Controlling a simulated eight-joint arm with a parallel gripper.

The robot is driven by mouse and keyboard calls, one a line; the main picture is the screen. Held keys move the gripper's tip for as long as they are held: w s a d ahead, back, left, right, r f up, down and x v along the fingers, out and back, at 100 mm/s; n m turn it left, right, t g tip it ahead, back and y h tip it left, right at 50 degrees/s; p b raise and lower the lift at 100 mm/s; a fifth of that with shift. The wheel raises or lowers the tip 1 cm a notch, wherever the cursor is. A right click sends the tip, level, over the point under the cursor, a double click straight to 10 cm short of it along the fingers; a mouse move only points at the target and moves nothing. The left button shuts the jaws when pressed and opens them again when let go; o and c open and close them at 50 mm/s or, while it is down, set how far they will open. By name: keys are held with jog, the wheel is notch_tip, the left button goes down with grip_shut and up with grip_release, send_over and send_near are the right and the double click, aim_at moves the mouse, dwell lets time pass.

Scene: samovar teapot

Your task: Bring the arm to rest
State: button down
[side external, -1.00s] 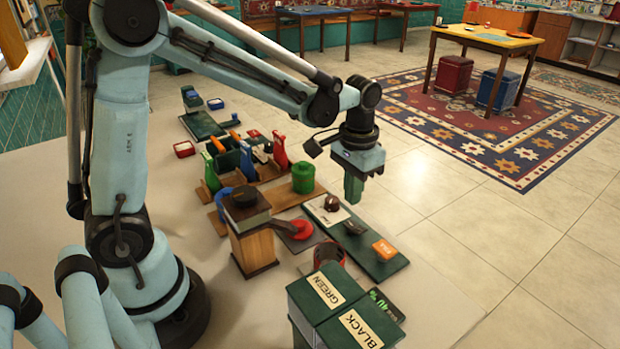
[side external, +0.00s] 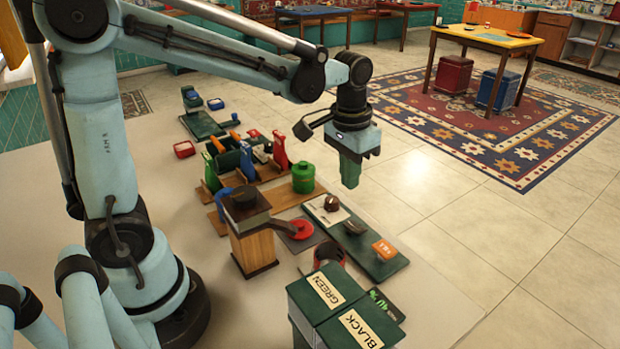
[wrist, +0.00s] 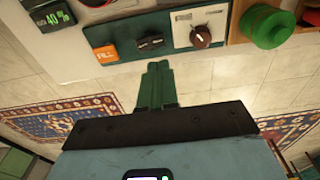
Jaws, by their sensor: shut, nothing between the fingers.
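My gripper (side external: 351,172) is in the air near the far edge of the table, past the green canister and the dark green panel. Its two green fingers are together with nothing between them. In the wrist view the closed fingers (wrist: 157,88) point toward the panel edge, with floor tiles and patterned carpet around them. The green panel (side external: 389,268) carries a brown knob (side external: 332,203), a dark oval piece (side external: 355,227) and an orange block (side external: 384,249). The knob also shows in the wrist view (wrist: 201,38).
A green canister (side external: 303,178) stands on a wooden board left of my gripper. A wooden box with a dark top (side external: 253,246) and boxes labelled GREEN (side external: 326,291) and BLACK (side external: 361,328) stand nearer. Colored levers (side external: 280,150) rise farther left. Open floor lies right of the table.

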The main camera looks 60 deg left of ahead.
jog(key=s+r+t, duration=0.1)
jog(key=s+t, duration=0.5)
jog(key=s, duration=0.2)
jog(key=shift+s+a+r, duration=0.4)
